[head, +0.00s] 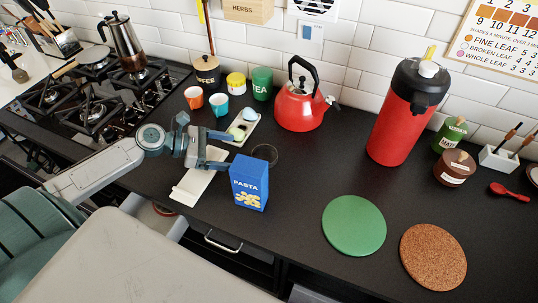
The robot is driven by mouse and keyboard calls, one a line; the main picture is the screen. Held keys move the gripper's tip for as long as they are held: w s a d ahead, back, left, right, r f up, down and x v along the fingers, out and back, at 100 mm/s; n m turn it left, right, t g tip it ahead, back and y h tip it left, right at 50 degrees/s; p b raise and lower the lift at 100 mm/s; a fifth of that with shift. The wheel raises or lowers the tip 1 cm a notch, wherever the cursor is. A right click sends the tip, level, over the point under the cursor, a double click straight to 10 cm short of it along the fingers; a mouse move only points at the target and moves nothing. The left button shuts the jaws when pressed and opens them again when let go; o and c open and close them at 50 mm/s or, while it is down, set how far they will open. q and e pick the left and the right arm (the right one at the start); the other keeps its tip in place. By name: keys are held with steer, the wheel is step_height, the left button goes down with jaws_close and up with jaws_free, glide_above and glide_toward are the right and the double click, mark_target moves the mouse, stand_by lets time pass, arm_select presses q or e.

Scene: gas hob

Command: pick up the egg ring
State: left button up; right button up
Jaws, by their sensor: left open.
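A thin dark ring, which looks like the egg ring (277,155), lies on the black counter behind the blue pasta box (249,184). The box hides part of its near side. My left gripper (228,150) reaches in from the left with its jaws apart and pointing right, toward the ring. It is left of the ring and apart from it, with nothing seen between its fingers. Its height above the counter is hard to tell. My right gripper is not in view.
A white tray (187,190) lies under my left gripper. A red kettle (296,109) stands behind the ring. A green round mat (354,226) and a cork mat (433,257) lie right. Counter between is clear.

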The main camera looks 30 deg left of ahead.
arm_select(q)
glide_toward(277, 156)
steer(key=shift+a+f, duration=0.1)
steer(key=shift+f, duration=0.25)
steer(key=p+x, duration=0.1)
steer(key=x, duration=0.2)
steer(key=shift+w, duration=0.35)
steer(key=shift+x, duration=0.85)
steer(key=shift+s, duration=0.1)
steer(key=c, duration=1.1)
